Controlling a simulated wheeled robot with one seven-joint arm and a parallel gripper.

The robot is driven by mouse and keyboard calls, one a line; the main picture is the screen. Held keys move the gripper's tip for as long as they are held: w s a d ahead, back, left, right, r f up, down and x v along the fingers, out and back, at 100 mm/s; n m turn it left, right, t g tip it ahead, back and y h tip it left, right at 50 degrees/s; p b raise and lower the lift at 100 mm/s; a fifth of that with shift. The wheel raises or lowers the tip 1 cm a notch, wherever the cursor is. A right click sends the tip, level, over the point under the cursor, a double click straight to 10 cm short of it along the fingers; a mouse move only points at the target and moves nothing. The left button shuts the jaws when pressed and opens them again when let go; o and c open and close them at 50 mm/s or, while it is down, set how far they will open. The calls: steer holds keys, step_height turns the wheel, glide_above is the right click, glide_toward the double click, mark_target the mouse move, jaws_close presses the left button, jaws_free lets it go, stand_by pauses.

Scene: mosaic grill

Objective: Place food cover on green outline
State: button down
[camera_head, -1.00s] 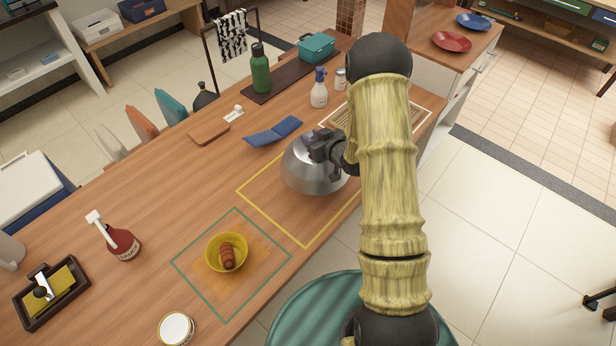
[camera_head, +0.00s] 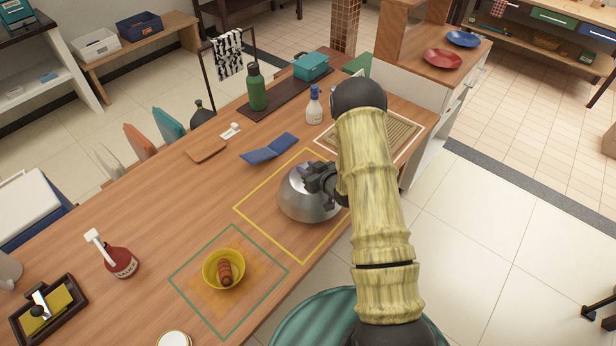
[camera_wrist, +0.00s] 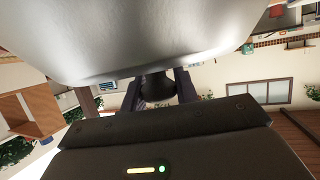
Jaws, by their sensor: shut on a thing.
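The food cover (camera_head: 304,201) is a silver metal dome. It is in the yellow outline (camera_head: 303,261) area in the head view; I cannot tell whether it touches the table. My gripper (camera_head: 322,178) is shut on its dark knob, and the dome (camera_wrist: 140,35) fills the top of the wrist view with the knob (camera_wrist: 157,86) between the fingers (camera_wrist: 160,92). The green outline (camera_head: 263,297) lies to the lower left on the table. A yellow bowl (camera_head: 208,268) with a brown sausage-like food item (camera_head: 225,272) stands inside it.
A red sauce bottle (camera_head: 122,262) stands left of the green outline. A blue folded item (camera_head: 270,149) lies behind the dome. A white-topped can (camera_head: 174,339) is at the front edge. Wood between the two outlines is clear.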

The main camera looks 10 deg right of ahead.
steer(key=shift+f+p, duration=0.5)
steer(key=shift+f, duration=1.55)
steer(key=shift+f, duration=0.15)
steer(key=c, duration=1.1)
jaws_free()
